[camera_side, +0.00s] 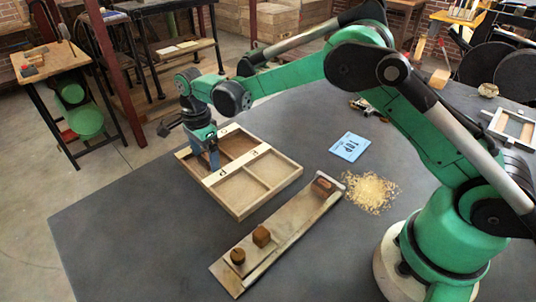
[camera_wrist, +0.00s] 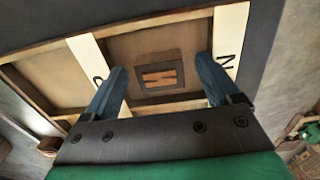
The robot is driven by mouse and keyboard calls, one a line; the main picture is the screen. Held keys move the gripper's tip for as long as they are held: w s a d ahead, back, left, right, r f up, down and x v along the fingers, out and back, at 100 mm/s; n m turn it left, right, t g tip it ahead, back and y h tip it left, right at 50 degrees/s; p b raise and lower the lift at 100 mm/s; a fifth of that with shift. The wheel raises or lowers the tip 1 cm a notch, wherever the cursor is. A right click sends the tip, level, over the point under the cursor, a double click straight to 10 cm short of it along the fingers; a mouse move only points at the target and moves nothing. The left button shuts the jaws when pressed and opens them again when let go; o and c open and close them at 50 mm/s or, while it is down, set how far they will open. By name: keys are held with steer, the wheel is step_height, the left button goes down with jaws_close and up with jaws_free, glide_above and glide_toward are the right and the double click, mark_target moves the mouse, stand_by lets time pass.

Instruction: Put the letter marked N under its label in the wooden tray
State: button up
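The wooden tray (camera_side: 278,187) lies on the dark table, split into compartments, with pale label strips. In the wrist view, a strip marked N (camera_wrist: 228,62) is at the right, and another strip (camera_wrist: 85,55) with a partly hidden mark is at the left. A dark brown block with a lighter face (camera_wrist: 158,76) lies in the compartment between these strips; its mark looks like a sideways N, but is small. My gripper (camera_side: 212,160) is over the far-left part of the tray. Its blue fingers (camera_wrist: 160,88) are spread wide on either side of the block, apart from it.
A wooden rack (camera_side: 285,232) in front of the tray holds a round block (camera_side: 237,256), another brown block (camera_side: 262,236) and a block at its far end (camera_side: 325,185). A blue card (camera_side: 350,147) and wood shavings (camera_side: 372,190) lie right of the tray. The table's left front is clear.

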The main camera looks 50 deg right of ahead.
mark_target(206, 156)
step_height(206, 156, up, 12)
steer(key=s+d+r+n+t, duration=0.3)
steer(key=s+d+r+n, duration=0.15)
steer(key=s+n, duration=0.3)
steer(key=s+d+f+n+t, duration=0.2)
steer(key=s+n, duration=0.3)
steer(key=s+d+f+n+t, duration=0.1)
steer(key=s+d+n+t, duration=0.1)
steer(key=s+n, duration=0.3)
steer(key=shift+s+f+n, duration=0.25)
steer(key=shift+f+n, duration=0.15)
steer(key=shift+n, duration=0.05)
